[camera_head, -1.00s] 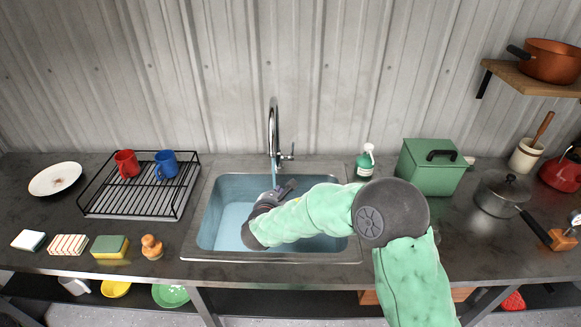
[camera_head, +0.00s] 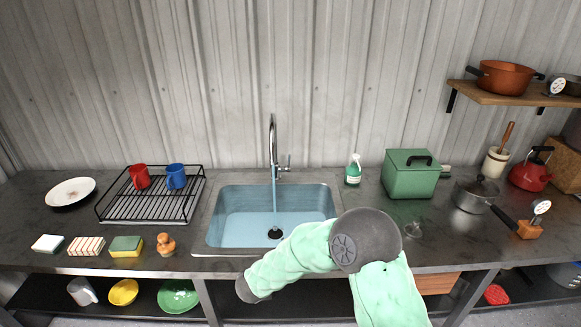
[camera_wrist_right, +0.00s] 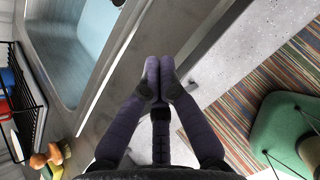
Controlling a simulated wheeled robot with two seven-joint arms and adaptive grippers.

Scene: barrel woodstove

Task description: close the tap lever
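The chrome tap (camera_head: 272,137) stands behind the sink (camera_head: 330,190), with its small lever (camera_head: 287,165) sticking up at the right of its base. A stream of water (camera_head: 274,205) runs from the spout into the basin. My right gripper's fingers (camera_wrist_right: 155,72) are together in the right wrist view, with nothing seen between them. They are in front of the counter's front edge, away from the lever. In the head view my right forearm covers the front right of the sink, and the fingers are hidden. My left gripper is not in view.
A dish rack (camera_head: 150,212) with a red mug and a blue mug is left of the sink. Sponges and a brush (camera_head: 166,245) lie at the front left. A soap bottle (camera_head: 353,170) and a green box (camera_head: 410,180) stand right of the tap.

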